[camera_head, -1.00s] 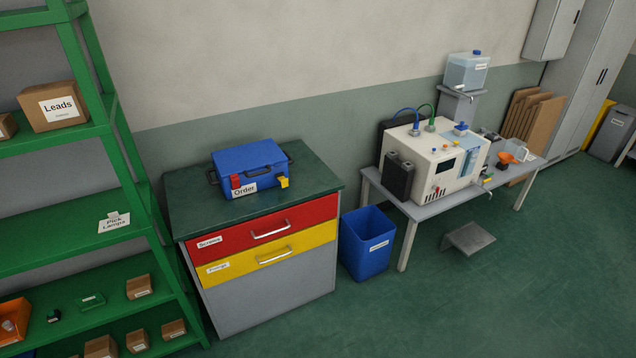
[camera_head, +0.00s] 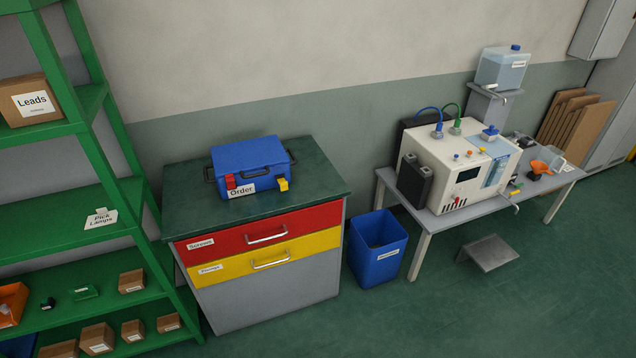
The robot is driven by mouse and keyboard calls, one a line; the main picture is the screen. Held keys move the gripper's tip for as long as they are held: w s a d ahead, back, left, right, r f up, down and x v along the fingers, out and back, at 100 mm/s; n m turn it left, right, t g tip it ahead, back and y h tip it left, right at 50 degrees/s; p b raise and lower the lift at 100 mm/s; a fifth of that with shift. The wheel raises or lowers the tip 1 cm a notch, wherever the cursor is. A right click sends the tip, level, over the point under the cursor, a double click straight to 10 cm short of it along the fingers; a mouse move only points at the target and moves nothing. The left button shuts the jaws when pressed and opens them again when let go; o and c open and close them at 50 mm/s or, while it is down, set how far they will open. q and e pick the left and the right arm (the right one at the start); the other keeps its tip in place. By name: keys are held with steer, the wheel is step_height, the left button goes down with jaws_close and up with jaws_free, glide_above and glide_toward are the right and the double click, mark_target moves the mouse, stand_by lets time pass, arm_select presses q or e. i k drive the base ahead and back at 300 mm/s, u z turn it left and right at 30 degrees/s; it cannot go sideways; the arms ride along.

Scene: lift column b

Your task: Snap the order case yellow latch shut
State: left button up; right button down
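The blue order case (camera_head: 248,160) sits on the dark green top of a drawer cabinet, with its lid down. Its front carries a white "Order" label (camera_head: 241,191). The red latch (camera_head: 231,184) is on the left of the front. The yellow latch (camera_head: 282,184) is on the right of the front and seems to stick out from the case; its exact angle is too small to tell. Dark handles show at both ends of the case. Neither of my grippers is in view.
The cabinet (camera_head: 270,295) has a red and a yellow drawer, both shut. A green shelf rack (camera_head: 65,207) with boxes stands on the left. A blue bin (camera_head: 377,262), a machine table (camera_head: 425,221) and a low step (camera_head: 488,253) stand on the right. Floor in front is clear.

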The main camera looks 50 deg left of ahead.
mark_target(284, 185)
steer(key=u, duration=0.25)
steer(key=i, duration=0.6)
steer(key=u, duration=0.5)
